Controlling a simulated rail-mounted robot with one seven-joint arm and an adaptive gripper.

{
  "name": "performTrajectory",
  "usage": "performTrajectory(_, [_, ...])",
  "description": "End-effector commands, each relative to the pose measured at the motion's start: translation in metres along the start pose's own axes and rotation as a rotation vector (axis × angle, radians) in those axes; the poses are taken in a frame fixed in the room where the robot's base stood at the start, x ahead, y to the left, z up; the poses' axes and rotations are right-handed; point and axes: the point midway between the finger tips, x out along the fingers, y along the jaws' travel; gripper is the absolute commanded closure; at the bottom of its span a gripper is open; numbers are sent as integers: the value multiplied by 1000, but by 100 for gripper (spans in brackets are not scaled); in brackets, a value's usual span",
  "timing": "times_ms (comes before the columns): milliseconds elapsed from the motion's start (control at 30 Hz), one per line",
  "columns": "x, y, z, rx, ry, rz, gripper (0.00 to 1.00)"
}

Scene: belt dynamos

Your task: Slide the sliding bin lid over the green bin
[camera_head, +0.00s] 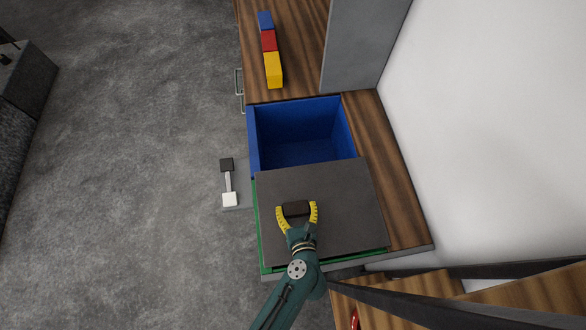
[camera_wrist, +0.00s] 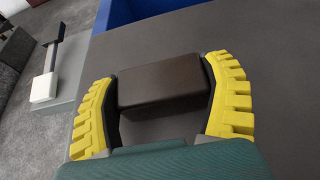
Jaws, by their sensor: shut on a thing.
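The sliding bin lid (camera_head: 340,188) is a flat dark grey panel with a dark block handle (camera_head: 296,208). It lies over most of the green bin (camera_head: 262,232), whose green edge shows at the left and along the front. The inside of the green bin is hidden. My gripper (camera_head: 297,212) has its yellow fingers on both sides of the handle and is shut on it. In the wrist view the handle (camera_wrist: 163,87) sits between the two yellow fingers, above the lid surface (camera_wrist: 270,70).
The open blue bin (camera_head: 305,130) stands just beyond the lid and looks empty. Blue, red and yellow blocks (camera_head: 273,70) lie on the wooden counter farther back. A lever with white and black ends (camera_head: 228,183) is at the left. A grey panel (camera_head: 360,45) and white wall stand right.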

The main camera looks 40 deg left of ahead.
Motion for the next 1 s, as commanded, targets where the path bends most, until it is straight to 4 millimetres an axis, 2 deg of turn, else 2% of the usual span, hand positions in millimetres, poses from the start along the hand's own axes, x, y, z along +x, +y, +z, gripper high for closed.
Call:
performTrajectory(33, [-8,-2,2,1,-4,-5,57])
performTrajectory(200, [-23,-2,-6,-1,-5,-2,57])
performTrajectory(667, [-28,-1,-9,-3,-4,0,57])
performTrajectory(700, [-28,-1,-9,-3,-4,0,9])
performTrajectory(733, [-28,-1,-9,-2,-4,0,3])
performTrajectory(767, [-27,-1,-9,-2,-3,0,0])
performTrajectory(1000, [-29,-1,-11,-1,-1,0,0])
